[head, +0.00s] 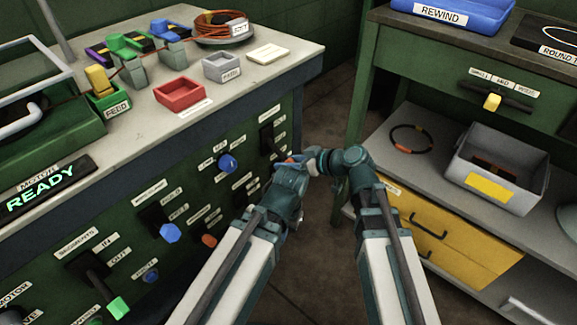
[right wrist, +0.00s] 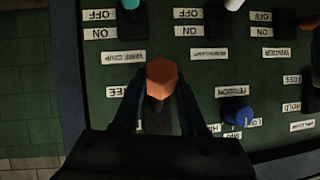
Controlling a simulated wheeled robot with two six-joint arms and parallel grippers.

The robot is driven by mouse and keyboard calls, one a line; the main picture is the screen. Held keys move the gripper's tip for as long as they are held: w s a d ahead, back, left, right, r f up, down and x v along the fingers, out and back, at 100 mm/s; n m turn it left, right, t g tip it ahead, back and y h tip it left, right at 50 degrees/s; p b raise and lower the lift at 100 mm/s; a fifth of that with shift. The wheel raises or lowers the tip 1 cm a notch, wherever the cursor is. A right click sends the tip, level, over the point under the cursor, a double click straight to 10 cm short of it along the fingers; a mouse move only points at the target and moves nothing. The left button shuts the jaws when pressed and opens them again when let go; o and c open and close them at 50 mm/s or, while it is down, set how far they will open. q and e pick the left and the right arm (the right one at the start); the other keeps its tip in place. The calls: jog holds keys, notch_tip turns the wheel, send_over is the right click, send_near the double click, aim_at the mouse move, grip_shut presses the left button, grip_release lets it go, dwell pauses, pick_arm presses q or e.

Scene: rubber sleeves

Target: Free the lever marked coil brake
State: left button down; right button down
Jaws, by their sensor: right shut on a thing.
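My right gripper (right wrist: 160,85) is shut on an orange lever knob (right wrist: 162,76), with a finger on each side. A label reading FREE (right wrist: 125,91), upside down in the right wrist view, sits beside it. The knob is about level with that label or slightly above it in that picture. The gripper's body hides what lies below the knob, and I cannot make out the words coil brake. In the head view my right gripper (head: 291,162) is at the green panel's far right part, with a little orange showing. I do not see my left gripper.
In the right wrist view a blue knob (right wrist: 238,116) stands close right, with white and teal switches above. In the head view the panel (head: 190,190) carries other levers, including blue (head: 169,232) and green (head: 118,307) ones. A shelf with a grey bin (head: 497,168) stands to the right.

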pick_arm(q)
jog(key=shift+f, duration=0.1)
dwell(0.3)
pick_arm(e)
jog(key=shift+c, duration=2.2)
grip_release()
